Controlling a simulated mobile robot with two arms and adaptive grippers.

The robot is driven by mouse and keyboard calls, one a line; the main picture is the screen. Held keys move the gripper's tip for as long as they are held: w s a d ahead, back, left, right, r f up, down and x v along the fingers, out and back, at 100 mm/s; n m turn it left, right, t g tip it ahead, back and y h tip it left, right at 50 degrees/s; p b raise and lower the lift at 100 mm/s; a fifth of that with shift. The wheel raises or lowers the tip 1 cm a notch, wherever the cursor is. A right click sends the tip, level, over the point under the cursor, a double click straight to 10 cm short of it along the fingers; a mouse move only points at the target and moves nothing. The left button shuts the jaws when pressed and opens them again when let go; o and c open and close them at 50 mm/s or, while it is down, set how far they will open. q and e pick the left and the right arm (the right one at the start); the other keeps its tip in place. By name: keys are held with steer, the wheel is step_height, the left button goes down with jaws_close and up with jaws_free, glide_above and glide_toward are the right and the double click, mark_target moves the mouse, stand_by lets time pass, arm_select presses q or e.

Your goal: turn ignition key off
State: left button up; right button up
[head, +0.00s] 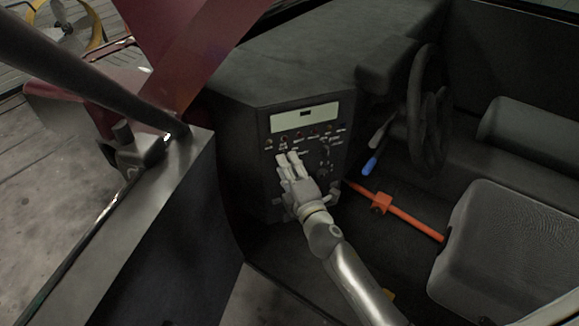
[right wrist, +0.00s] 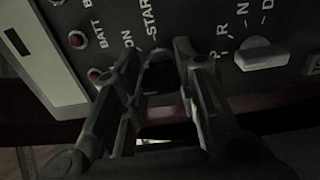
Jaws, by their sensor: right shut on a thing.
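The dark control panel (head: 255,165) of the vehicle fills the middle of the head view. My right gripper (head: 288,160) reaches its face from the lower right. In the right wrist view, the two fingers of my right gripper (right wrist: 158,62) stand on either side of the dark ignition key (right wrist: 160,75), beside the ON and START lettering. The gripper is shut on the key. The key is mostly shadowed, so its exact angle is unclear. In the head view the hand hides the key. My left gripper is not in view.
A pale selector knob (right wrist: 262,57) marked P, R, N, D sits right of the fingers. A steering wheel (head: 415,105), a blue-tipped lever (head: 370,166), an orange bar (head: 410,218) and a seat (head: 505,250) are right of the panel.

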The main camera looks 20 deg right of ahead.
steer(key=shift+w+r, duration=0.1)
steer(key=shift+r, duration=0.25)
steer(key=o, duration=0.9)
steer(key=shift+o, duration=0.7)
steer(key=shift+w+f, duration=0.1)
steer(key=shift+f, duration=0.25)
steer(key=shift+s, duration=0.2)
steer(key=s, duration=1.1)
steer(key=shift+s+d, duration=0.3)
steer(key=shift+s, duration=0.05)
